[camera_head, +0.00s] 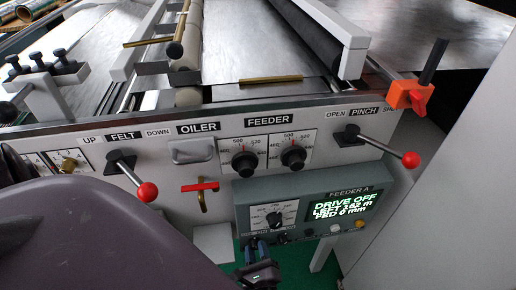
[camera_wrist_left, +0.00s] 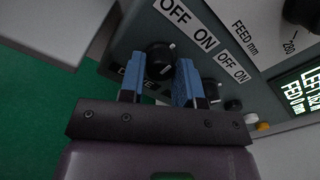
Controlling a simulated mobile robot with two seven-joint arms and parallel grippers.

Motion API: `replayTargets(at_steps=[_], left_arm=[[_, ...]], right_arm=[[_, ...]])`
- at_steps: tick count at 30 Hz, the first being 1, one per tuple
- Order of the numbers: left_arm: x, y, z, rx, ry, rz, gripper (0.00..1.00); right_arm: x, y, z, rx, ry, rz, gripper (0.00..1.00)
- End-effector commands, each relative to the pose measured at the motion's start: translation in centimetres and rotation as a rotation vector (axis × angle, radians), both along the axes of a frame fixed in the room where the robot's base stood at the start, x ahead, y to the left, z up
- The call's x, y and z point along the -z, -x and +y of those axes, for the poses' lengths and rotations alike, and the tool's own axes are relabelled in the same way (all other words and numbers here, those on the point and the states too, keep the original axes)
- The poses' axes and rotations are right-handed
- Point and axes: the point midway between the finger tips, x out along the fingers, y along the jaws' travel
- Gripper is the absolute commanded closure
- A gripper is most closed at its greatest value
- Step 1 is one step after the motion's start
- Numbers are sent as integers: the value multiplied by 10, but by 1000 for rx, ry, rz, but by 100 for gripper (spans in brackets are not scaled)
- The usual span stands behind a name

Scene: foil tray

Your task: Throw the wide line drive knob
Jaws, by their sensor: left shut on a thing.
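The line drive knob (camera_wrist_left: 158,62) is a wide black knob with a white mark, under an OFF/ON label (camera_wrist_left: 190,22) on the grey feeder box. My left gripper (camera_wrist_left: 167,68) has its blue fingers on either side of the knob, shut on it. In the head view my left gripper (camera_head: 256,246) is at the lower left of the box and hides the knob. The box's display (camera_head: 340,206) reads DRIVE OFF, LEFT 162 m and FED 0 mm. The knob's exact setting is hard to read. My right gripper is not in view.
A smaller OFF/ON knob (camera_wrist_left: 212,90) sits close to the right of my fingers. A feed dial (camera_head: 273,219) is above. Red-ball levers (camera_head: 147,191) (camera_head: 410,159) and a red-handled valve (camera_head: 201,187) stick out of the white panel. Green floor (camera_head: 300,262) lies below.

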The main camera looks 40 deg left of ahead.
Motion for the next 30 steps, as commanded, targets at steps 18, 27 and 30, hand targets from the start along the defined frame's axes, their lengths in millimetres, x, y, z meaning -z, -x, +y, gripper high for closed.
replayTargets(at_steps=[18,27,30], left_arm=[[0,0,0,-1,304,-356,93],[-1,-1,0,-1,357,-419,93],[-1,-1,0,-1,361,-425,93]], right_arm=[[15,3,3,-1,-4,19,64],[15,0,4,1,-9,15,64],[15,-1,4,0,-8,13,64]])
